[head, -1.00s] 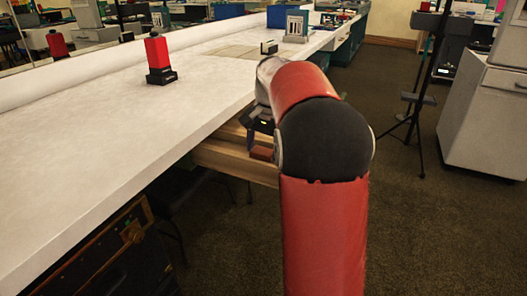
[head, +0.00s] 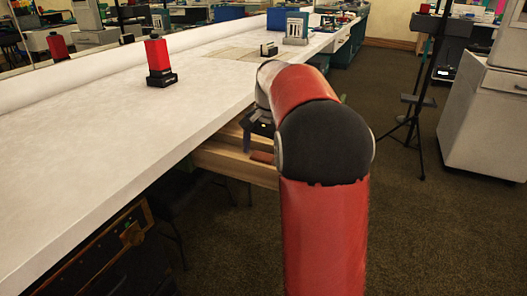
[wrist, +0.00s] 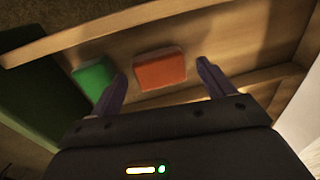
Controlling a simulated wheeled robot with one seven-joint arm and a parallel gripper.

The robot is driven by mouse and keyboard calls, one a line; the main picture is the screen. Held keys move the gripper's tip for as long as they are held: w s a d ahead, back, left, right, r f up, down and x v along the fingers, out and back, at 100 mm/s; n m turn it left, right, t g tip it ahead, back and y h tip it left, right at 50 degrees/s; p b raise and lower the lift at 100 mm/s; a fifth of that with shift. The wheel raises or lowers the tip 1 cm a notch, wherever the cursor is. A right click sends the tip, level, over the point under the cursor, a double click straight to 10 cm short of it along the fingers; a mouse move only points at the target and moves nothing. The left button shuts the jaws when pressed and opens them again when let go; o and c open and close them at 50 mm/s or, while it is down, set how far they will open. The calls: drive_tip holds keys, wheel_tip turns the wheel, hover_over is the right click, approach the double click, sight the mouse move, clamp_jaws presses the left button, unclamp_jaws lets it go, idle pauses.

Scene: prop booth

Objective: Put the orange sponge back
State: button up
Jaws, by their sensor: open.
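The orange sponge (wrist: 160,70) is a small block in an open wooden drawer (wrist: 240,45) in the wrist view. A green block (wrist: 93,77) lies left of it. My gripper (wrist: 163,72) is open, with one fingertip on each side of the orange sponge and a visible gap at both sides. In the head view the drawer (head: 235,164) sticks out under the white counter. The orange sponge (head: 262,157) shows just above the drawer's edge, its lower part hidden. My gripper (head: 260,128) is above the drawer, partly hidden by my arm.
The white counter (head: 90,140) runs along the left, its front edge close to my arm. A red and black device (head: 158,62) stands on it. A grey-blue block-like item (head: 296,27) stands farther back. A tripod (head: 420,100) and grey cabinet (head: 485,120) stand right, with clear floor before them.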

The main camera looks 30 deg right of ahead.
sight(268, 158)
wheel_tip(268, 158, up, 11)
drive_tip(key=s+p, duration=0.1)
drive_tip(key=p, duration=0.1)
drive_tip(key=s+a+r+n+t, duration=0.1)
drive_tip(key=s+a+n, duration=0.1)
drive_tip(key=s+a, duration=0.35)
drive_tip(key=s+a+f+n+t, duration=0.1)
drive_tip(key=s+a+f+n, duration=0.3)
drive_tip(key=s, duration=0.6)
drive_tip(key=s+a+f+n+t, duration=0.2)
drive_tip(key=s+a+f+n, duration=0.2)
drive_tip(key=s+a+f, duration=0.2)
drive_tip(key=s+f, duration=0.2)
drive_tip(key=s, duration=0.1)
drive_tip(key=shift+s+h, duration=0.3)
drive_tip(key=shift+s, duration=0.1)
drive_tip(key=shift+a, duration=0.1)
